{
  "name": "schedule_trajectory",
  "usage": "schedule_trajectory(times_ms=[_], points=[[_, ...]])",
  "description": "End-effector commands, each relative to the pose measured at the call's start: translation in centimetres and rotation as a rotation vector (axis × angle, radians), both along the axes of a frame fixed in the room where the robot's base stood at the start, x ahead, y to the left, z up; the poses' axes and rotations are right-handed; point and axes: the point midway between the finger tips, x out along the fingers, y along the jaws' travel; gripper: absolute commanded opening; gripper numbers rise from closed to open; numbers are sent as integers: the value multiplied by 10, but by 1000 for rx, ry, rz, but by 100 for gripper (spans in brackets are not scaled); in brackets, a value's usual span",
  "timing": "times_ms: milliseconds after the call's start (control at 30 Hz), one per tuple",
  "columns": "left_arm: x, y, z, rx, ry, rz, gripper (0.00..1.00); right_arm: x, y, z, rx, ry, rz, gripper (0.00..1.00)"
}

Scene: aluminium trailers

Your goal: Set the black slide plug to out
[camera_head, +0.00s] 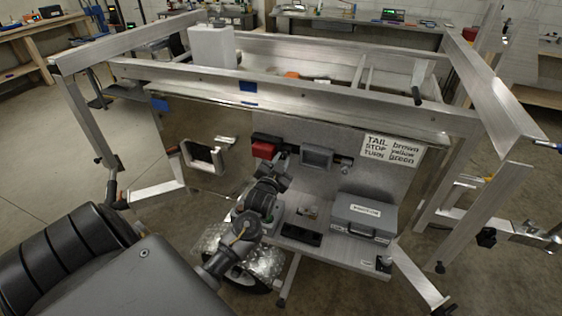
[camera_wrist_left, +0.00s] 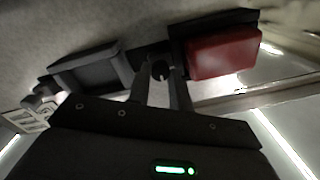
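A small round black knob (camera_wrist_left: 160,69), which looks like the black slide plug, sits on a dark mount between a red block and a grey box in the left wrist view. The two fingers of my left gripper (camera_wrist_left: 160,77) stand apart, one on each side of it. I cannot tell whether they touch it. In the head view my left gripper (camera_head: 279,168) is at the upright panel, just below and right of the red block (camera_head: 264,150), and hides the plug. My right gripper is not in view.
The grey box (camera_head: 317,157) is close beside the gripper on the panel. A labelled grey case (camera_head: 362,215) stands on the lower shelf. The aluminium frame rail (camera_head: 300,97) crosses above the panel.

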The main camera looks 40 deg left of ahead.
Motion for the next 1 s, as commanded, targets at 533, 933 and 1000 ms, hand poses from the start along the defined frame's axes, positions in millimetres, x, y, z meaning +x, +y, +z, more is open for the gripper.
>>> schedule_trajectory(times_ms=[533,933,1000], points=[[12,-33,0,-1,1,0,0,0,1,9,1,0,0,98],[12,-34,0,-1,0,-3,30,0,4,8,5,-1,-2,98],[12,-33,0,-1,0,-2,30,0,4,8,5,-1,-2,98]])
